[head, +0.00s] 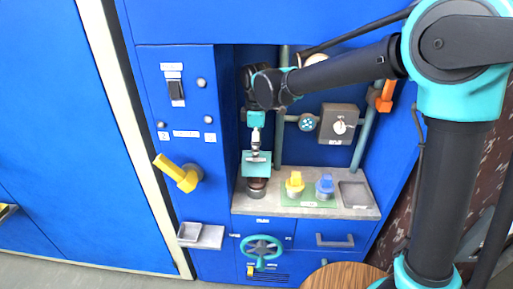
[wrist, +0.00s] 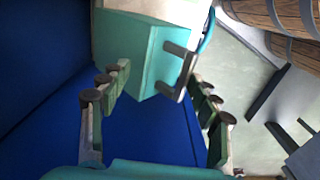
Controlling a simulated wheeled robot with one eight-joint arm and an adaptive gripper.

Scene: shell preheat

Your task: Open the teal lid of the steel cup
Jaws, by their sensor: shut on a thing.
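The steel cup (head: 256,187) stands at the left end of the grey counter in the blue cabinet's recess, with a dark top part showing. The teal lid (head: 258,165) shows as a teal square just above the cup and looks raised; its exact angle is hard to tell. My gripper (head: 256,151) points down from above and meets the lid. In the wrist view the teal lid (wrist: 137,60) carries a dark bracket handle (wrist: 178,70). My gripper (wrist: 158,82) has fingers on both sides there and is shut on the lid; the exact contact is unclear.
A grey dial box (head: 339,124) and pipes are behind. A yellow lever (head: 180,174) sticks out at left; a teal handwheel (head: 262,251) sits below.

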